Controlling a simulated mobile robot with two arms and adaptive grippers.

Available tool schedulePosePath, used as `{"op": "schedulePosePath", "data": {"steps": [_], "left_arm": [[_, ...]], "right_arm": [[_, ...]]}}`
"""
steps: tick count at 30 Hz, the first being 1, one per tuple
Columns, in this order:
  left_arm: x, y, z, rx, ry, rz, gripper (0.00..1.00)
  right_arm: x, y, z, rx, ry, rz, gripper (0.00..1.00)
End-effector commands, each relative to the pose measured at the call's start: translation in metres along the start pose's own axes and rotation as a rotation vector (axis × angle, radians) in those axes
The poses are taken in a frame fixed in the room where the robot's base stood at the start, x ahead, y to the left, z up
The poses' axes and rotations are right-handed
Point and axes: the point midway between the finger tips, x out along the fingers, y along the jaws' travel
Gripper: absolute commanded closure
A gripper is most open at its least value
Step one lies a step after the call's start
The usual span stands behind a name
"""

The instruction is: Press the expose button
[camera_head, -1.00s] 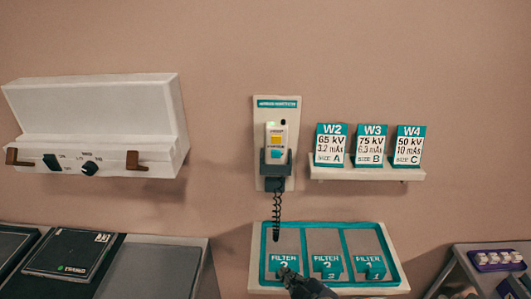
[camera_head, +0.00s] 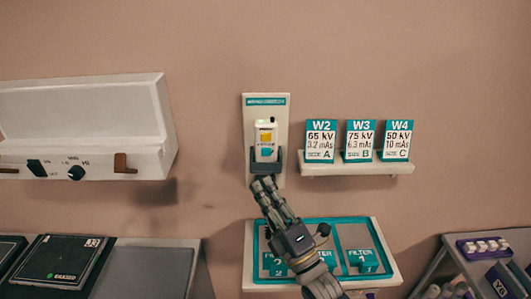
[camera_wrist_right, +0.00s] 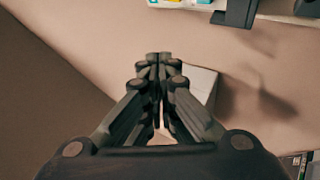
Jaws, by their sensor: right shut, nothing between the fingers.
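A white hand switch (camera_head: 265,138) with a yellow button (camera_head: 265,136) and a teal button (camera_head: 266,152) sits upright in a dark holder (camera_head: 281,160) on a pale wall plate (camera_head: 250,120). Which button is the expose button I cannot read. My right gripper (camera_head: 264,181) is shut and empty, its fingertips just below the holder in the head view; I cannot tell whether they touch it. The right wrist view shows the closed fingers (camera_wrist_right: 159,58), with part of the holder (camera_wrist_right: 238,12) at the top edge. The coiled cord is hidden behind my gripper. My left gripper is not in view.
A filter tray (camera_head: 388,262) lies below, partly covered by my right arm. A shelf (camera_head: 357,169) with cards W2, W3 and W4 is to the right. A white wall box (camera_head: 80,125) with knobs is at left, above dark cassettes (camera_head: 62,262).

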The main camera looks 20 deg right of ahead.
Motion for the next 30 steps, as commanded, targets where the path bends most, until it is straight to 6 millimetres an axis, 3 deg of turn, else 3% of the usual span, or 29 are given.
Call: {"op": "schedulePosePath", "data": {"steps": [14,30], "left_arm": [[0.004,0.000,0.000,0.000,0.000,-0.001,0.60],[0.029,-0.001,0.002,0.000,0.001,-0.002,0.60]], "right_arm": [[0.006,-0.004,0.004,-0.002,0.001,0.003,1.00],[0.053,-0.040,0.039,-0.002,0.001,0.002,1.00]]}}
